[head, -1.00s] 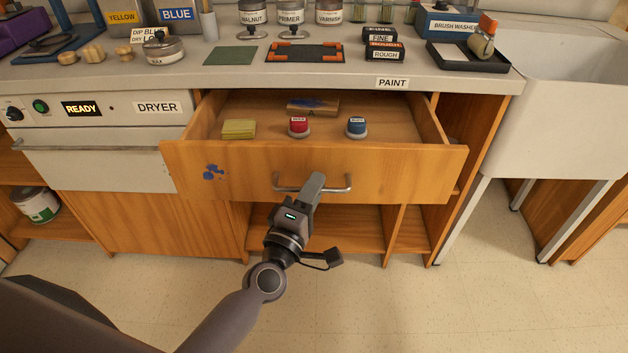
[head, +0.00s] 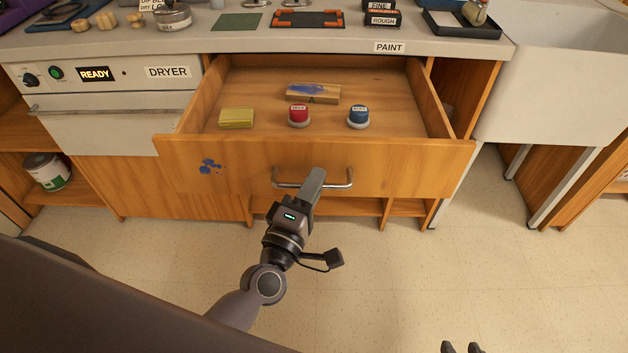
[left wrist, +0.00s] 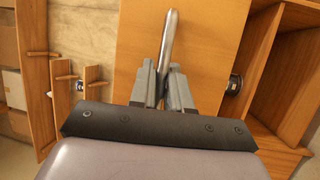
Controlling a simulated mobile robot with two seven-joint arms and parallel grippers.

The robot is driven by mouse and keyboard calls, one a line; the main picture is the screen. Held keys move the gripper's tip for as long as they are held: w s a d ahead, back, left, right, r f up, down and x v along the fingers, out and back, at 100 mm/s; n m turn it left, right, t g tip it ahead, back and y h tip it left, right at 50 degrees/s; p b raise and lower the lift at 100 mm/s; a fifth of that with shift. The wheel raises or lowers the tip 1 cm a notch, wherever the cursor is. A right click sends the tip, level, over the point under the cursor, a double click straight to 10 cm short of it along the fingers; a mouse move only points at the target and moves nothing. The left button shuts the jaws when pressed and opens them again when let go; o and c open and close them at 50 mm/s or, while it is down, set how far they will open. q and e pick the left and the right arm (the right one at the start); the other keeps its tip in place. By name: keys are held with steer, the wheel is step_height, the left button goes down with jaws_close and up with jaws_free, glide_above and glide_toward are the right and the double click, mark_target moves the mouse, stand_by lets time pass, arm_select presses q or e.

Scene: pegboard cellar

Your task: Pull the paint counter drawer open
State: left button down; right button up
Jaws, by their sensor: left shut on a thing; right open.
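The wooden paint counter drawer (head: 240,166) stands well out from under the counter edge labelled PAINT. A metal bar handle (head: 285,184) runs across its front; the handle also shows in the left wrist view (left wrist: 169,45). My left gripper (head: 316,180) is shut on the handle, with a finger on each side of the bar in the left wrist view (left wrist: 165,80). Inside the drawer lie a yellow pad (head: 237,118), a red-topped pot (head: 298,115), a blue-topped pot (head: 358,117) and a wooden block with a blue smear (head: 313,93). My right gripper (head: 461,348) shows only its fingertips, apart and empty.
The dryer (head: 120,100) stands left of the drawer and the white sink (head: 560,90) right of it. The grey counter top (head: 330,42) holds mats and labelled blocks. A paint can (head: 47,171) sits on a low left shelf. Bare floor lies in front.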

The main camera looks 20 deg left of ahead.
arm_select(q)
steer(key=c, duration=1.2)
jaws_free()
steer(key=shift+o, duration=0.2)
steer(key=shift+s, duration=0.1)
steer(key=v, duration=0.7)
